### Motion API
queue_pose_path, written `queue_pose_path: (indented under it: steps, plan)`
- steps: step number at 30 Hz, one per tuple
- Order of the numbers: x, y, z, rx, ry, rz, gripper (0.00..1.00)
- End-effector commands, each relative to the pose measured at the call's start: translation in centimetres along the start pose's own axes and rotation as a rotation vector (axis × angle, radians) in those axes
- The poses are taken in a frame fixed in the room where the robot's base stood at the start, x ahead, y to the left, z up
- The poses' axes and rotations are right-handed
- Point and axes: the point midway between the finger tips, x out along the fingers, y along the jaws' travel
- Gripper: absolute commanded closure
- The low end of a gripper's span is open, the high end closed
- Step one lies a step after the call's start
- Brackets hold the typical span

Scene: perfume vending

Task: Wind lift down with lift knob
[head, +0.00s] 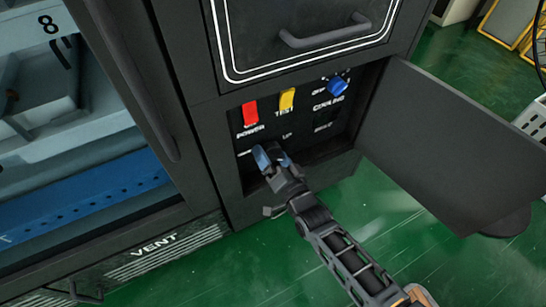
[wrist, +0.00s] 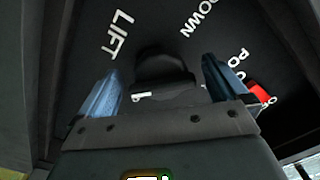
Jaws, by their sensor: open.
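The lift knob (wrist: 163,68) is a black round knob on the dark control panel. In the wrist view it lies between the two blue fingers of my gripper (wrist: 160,88), beside the words LIFT and DOWN. A small white mark shows at its near edge. The fingers stand apart on either side of it, and I cannot tell whether they touch it. In the head view my gripper (head: 271,157) is at the lower left of the panel (head: 300,140), and the knob is hidden behind it.
Above the knob sit a red power switch (head: 250,112), a yellow test switch (head: 287,99) and a blue cooling knob (head: 338,86). The panel's black door (head: 450,140) hangs open to the right. A drawer handle (head: 325,32) is above. Green floor (head: 390,190) is free in front.

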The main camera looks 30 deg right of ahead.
Motion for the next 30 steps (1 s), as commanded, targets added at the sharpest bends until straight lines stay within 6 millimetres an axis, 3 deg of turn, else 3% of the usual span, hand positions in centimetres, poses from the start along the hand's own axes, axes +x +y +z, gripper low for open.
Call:
queue_pose_path:
  steps: [18, 30]
  plan:
    - [-0.02, -0.05, 0.0, 0.0, 0.0, -0.001, 0.54]
    - [-0.01, -0.02, -0.02, -0.088, 0.001, -0.001, 0.54]
